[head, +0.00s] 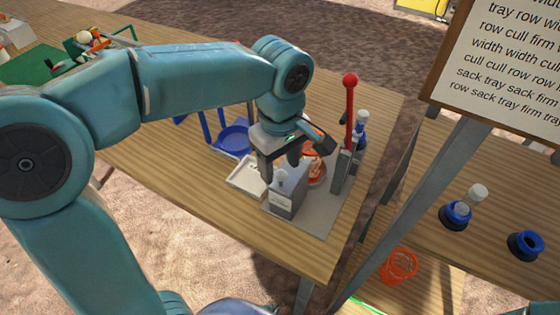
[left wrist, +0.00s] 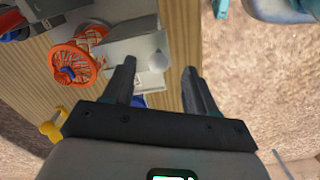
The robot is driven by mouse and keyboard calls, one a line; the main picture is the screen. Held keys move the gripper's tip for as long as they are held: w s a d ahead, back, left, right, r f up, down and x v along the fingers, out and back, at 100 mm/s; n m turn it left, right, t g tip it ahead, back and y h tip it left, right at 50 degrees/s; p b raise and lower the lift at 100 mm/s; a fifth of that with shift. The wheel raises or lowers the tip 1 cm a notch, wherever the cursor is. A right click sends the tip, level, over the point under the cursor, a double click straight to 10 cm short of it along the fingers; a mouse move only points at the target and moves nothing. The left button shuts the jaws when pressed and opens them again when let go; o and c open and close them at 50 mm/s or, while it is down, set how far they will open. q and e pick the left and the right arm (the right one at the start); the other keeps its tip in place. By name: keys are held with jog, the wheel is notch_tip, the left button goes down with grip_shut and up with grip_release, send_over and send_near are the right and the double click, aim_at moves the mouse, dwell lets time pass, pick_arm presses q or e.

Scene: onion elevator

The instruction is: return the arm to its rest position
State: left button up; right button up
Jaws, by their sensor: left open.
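My left arm (head: 205,80) reaches in from the left, bent over the wooden table. My left gripper (head: 283,162) points down, open, above or beside a grey box (head: 287,197) with a pale label and a small pale knob. I cannot tell whether the fingers touch the box. In the left wrist view the two fingers (left wrist: 160,76) stand apart with nothing held between them. A pale round knob (left wrist: 158,62) shows between and beyond the fingers. My right gripper is not in view.
A red-knobbed lever (head: 350,110) stands right of the box. An orange netted basket (left wrist: 75,62) sits close by. A blue pan (head: 234,137) and pale tray (head: 246,177) lie behind and left. A sign (head: 505,55) stands at right, above a second table (head: 480,255).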

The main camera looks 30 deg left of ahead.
pick_arm(q)
notch_tip(320, 180, up, 2)
jog(key=shift+r+p, duration=0.1)
jog(key=shift+p, duration=0.65)
jog(key=shift+w, duration=0.1)
jog(key=shift+s, duration=0.2)
